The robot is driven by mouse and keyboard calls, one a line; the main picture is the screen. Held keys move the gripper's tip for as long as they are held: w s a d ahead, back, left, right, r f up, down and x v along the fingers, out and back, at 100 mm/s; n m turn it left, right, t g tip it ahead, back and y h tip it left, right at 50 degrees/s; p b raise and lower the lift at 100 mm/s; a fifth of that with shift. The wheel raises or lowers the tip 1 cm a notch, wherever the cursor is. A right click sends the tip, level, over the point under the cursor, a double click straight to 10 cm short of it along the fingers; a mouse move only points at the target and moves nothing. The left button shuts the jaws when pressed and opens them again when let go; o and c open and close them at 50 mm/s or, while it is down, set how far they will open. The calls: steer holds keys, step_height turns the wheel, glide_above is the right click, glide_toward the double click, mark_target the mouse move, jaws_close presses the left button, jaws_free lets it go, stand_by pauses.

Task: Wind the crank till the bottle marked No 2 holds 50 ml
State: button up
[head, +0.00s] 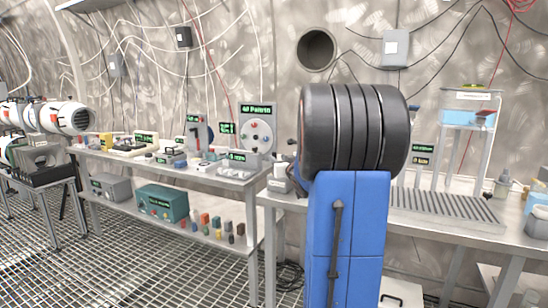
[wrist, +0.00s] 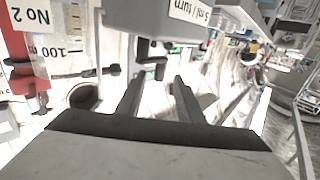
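In the wrist view, the bottle marked No 2 (wrist: 68,30) is at the upper left, cut by the frame edge, with a 100 ml mark; its liquid level cannot be made out. A grey housing labelled 5 ml / turn (wrist: 150,20) is at the top middle. A dark rod with a knob-like end (wrist: 95,71) lies left of my gripper; I cannot tell if it is the crank. My gripper (wrist: 159,82) is below the housing with its two dark fingers apart and nothing clearly between them. In the head view my arm hides the gripper, bottle and crank.
A red upright (wrist: 28,62) stands beside the bottle. In the head view, a steel bench (head: 265,198) runs behind my arm, with a ribbed rack (head: 445,207) and a stand with a blue tray (head: 468,117) on the right. Another instrument bench (head: 185,172) is at left.

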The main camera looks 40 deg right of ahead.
mark_target(275, 156)
steer(key=shift+x, duration=2.9)
jaws_close()
